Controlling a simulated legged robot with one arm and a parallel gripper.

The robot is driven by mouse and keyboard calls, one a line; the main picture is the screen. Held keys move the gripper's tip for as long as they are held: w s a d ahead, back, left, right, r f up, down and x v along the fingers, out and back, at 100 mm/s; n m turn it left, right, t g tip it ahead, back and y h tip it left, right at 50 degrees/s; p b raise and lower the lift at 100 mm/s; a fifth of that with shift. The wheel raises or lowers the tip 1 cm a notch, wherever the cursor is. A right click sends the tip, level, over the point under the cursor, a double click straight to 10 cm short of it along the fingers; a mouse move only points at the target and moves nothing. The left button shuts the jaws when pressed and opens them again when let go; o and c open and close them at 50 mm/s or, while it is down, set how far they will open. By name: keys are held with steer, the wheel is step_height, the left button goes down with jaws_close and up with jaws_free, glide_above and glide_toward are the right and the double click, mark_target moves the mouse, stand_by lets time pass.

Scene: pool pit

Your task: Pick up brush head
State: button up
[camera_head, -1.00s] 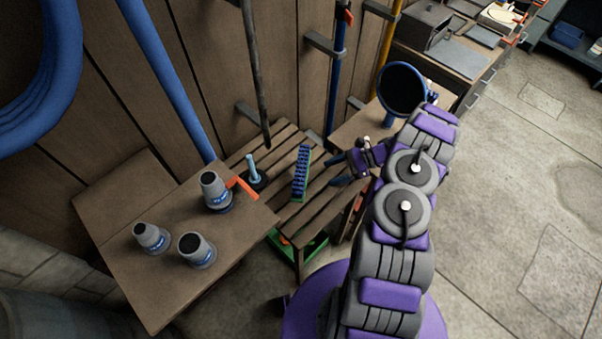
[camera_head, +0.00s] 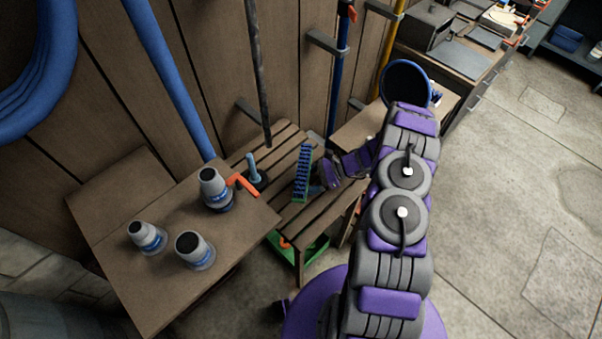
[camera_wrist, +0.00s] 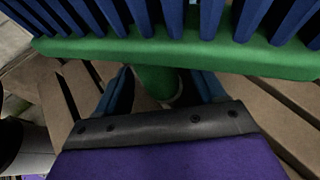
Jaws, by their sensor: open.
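The brush head (camera_head: 302,173) is a long green block with a row of blue bristles, on the slatted wooden bench. In the wrist view the brush head (camera_wrist: 180,52) spans the top of the picture, very close. A green round stub extends from it between my fingers. My gripper (camera_head: 318,184) is right beside the brush head, on its right side. In the wrist view my gripper (camera_wrist: 162,88) is open, with one dark blue finger on each side of the stub. The fingertips pass out of sight behind the green block, so I cannot tell whether they touch it.
A small stand with a light-blue post (camera_head: 253,165) and an orange-red bent piece (camera_head: 243,184) are left of the brush head. Several grey bottles stand on the wooden table (camera_head: 125,275) at left. Poles lean on the wall behind. Concrete floor (camera_head: 500,230) is open at right.

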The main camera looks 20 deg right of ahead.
steer(key=shift+d, duration=0.35)
steer(key=shift+c, duration=0.2)
steer(key=shift+d, duration=0.2)
steer(key=c, duration=0.3)
steer(key=shift+a, duration=0.4)
steer(key=c, duration=0.6)
steer(key=shift+d, duration=0.2)
jaws_close()
steer(key=shift+r, duration=0.1)
